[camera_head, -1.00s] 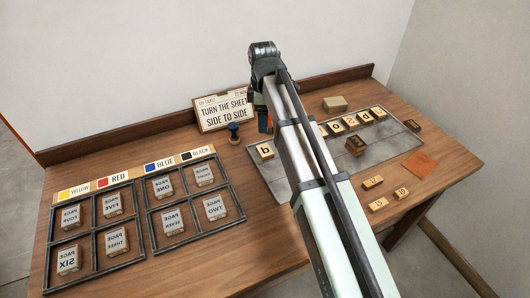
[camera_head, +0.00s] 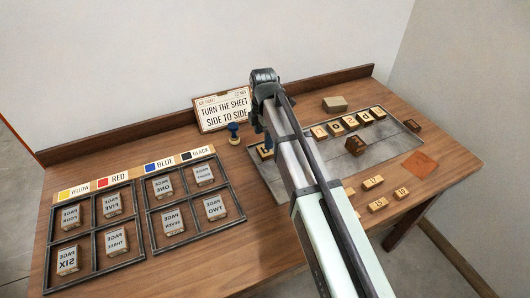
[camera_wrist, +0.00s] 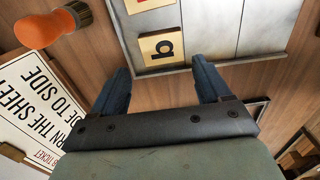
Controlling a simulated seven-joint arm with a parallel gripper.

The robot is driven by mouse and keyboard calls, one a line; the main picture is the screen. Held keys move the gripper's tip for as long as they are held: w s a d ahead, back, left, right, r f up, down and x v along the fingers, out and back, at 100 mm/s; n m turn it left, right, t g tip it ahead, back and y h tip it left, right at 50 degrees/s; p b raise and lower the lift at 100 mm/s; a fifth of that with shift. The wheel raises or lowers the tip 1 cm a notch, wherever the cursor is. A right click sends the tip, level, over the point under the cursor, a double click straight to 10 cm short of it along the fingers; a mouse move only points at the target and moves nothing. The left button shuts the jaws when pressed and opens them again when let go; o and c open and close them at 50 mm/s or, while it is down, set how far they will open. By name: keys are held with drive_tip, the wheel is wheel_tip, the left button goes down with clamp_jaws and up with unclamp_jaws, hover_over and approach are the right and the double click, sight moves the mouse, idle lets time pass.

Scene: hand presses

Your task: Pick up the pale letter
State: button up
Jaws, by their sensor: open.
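A pale square tile with a dark letter, like a "b", lies at the left end of the grey metal tray (camera_head: 277,181). In the head view this pale tile (camera_head: 263,153) is partly hidden by my gripper (camera_head: 261,136). In the wrist view the pale letter tile (camera_wrist: 161,47) lies beyond my fingertips, between the lines of the two fingers. There my gripper (camera_wrist: 161,80) is open and empty, with a clear gap around its middle. Several other pale letter tiles (camera_head: 350,122) stand in a row at the tray's back.
A dark block (camera_head: 355,145) sits on the tray. Framed page blocks (camera_head: 165,222) fill the left; small tiles (camera_head: 378,204) lie front right.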

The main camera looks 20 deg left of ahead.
drive_tip(key=shift+d+f, duration=0.15)
drive_tip(key=shift+f, duration=1.45)
drive_tip(key=shift+d+f, duration=0.1)
drive_tip(key=shift+f, duration=1.45)
drive_tip(key=c, duration=0.8)
drive_tip(key=shift+r, duration=0.1)
wheel_tip(320, 180, up, 10)
drive_tip(key=shift+f, duration=0.1)
